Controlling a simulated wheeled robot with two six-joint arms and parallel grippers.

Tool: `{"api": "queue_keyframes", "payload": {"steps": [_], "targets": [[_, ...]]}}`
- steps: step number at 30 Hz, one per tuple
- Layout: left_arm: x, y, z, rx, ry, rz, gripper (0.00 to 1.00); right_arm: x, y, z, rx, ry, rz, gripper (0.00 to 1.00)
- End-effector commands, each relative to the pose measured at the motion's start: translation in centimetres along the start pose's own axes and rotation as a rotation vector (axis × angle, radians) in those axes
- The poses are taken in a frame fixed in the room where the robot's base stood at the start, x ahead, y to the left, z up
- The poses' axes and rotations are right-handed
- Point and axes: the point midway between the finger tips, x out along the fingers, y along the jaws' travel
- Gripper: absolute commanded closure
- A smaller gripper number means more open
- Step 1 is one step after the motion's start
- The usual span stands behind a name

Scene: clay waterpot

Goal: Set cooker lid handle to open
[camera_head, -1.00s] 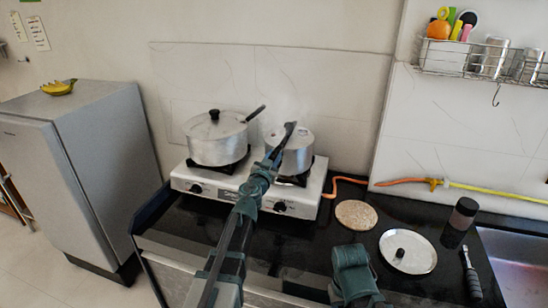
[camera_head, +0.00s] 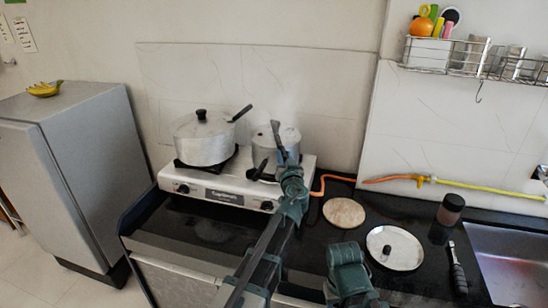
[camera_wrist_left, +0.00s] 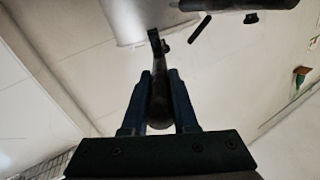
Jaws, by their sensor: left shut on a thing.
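The cooker (camera_head: 268,147) is a small silver pot on the right burner of the stove. Its long black lid handle (camera_head: 276,131) points up and toward me in the head view. A second short black handle (camera_head: 262,167) shows at the cooker's left front. My left gripper (camera_head: 284,158) is at the cooker's front side, shut on the lid handle. In the left wrist view the dark handle (camera_wrist_left: 158,105) lies between the two blue fingers, with the silver cooker (camera_wrist_left: 130,18) beyond. The gripper hides part of the cooker's front. My right gripper is not visible; only part of my right arm shows.
A larger lidded pot (camera_head: 203,140) stands on the left burner of the white stove (camera_head: 225,190). An orange hose (camera_head: 330,180) runs behind the board.

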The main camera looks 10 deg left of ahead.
Motion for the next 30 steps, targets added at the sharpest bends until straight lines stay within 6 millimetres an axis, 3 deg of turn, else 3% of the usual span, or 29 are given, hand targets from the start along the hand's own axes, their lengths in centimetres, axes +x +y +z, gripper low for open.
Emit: {"api": "queue_keyframes", "payload": {"steps": [3,12,19,30], "targets": [[0.6,2.6,-0.5,0.001,-0.017,-0.088,1.00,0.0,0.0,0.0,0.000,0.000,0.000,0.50],[1.4,6.3,-1.2,0.001,-0.055,-0.281,1.00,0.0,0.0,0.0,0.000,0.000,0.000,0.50],[1.8,7.6,-1.5,0.001,-0.072,-0.365,1.00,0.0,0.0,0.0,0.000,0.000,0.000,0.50],[1.8,7.8,-1.6,0.001,-0.079,-0.399,1.00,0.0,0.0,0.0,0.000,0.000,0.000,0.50]]}}
